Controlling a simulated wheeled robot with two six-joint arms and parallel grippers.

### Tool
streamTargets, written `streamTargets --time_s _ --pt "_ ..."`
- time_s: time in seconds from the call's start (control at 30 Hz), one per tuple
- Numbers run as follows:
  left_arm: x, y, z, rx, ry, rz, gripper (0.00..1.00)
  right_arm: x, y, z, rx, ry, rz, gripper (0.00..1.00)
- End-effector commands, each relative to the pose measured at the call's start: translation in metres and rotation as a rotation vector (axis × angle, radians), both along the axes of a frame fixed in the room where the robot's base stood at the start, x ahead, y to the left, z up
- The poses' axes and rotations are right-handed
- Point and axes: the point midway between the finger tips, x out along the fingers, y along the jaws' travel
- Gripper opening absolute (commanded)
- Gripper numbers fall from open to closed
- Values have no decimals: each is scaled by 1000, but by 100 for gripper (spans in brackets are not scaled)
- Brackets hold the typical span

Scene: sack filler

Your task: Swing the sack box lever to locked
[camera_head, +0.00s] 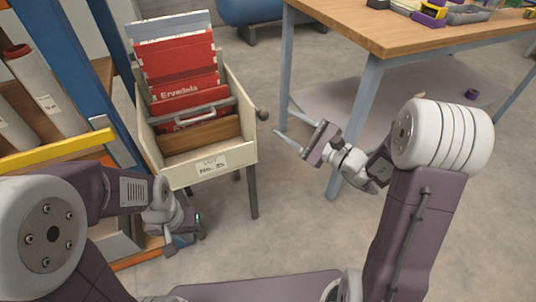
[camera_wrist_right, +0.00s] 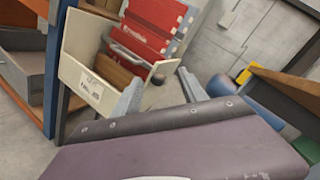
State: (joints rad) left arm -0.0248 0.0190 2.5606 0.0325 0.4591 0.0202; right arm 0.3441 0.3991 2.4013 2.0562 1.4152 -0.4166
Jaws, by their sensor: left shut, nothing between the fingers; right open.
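The sack box (camera_head: 208,160) is a cream open-topped box on legs, with red sacks (camera_head: 180,70) standing inside and a grey bar handle (camera_head: 203,115) across them. My left gripper (camera_head: 172,247) is shut and empty, low in front of the box's left side.
A blue-framed shelf (camera_head: 75,60) with rolls (camera_head: 45,90) and a yellow rail (camera_head: 60,150) stands at the left. A wooden table (camera_head: 390,35) with grey legs stands at the right, close to my right arm. Grey floor is free between box and table.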

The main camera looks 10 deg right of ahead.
Motion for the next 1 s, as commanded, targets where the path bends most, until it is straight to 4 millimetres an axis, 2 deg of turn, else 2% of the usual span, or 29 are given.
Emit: streamTargets --time_s 0.03,0.1,0.37,0.73,1.0 --pt "0 0 -26 0 -1 0 0 1 -6 -29 3 8 -14 50" --pt "1 0 -32 0 -1 0 0 2 -10 -37 3 12 -23 50" --pt "1 0 -32 0 -2 0 0 6 -9 -35 2 12 -25 50" --pt "0 0 -57 0 -1 0 0 59 37 -37 2 10 -24 50" --pt "0 0 -59 0 -1 0 0 72 46 -34 3 14 -27 50"
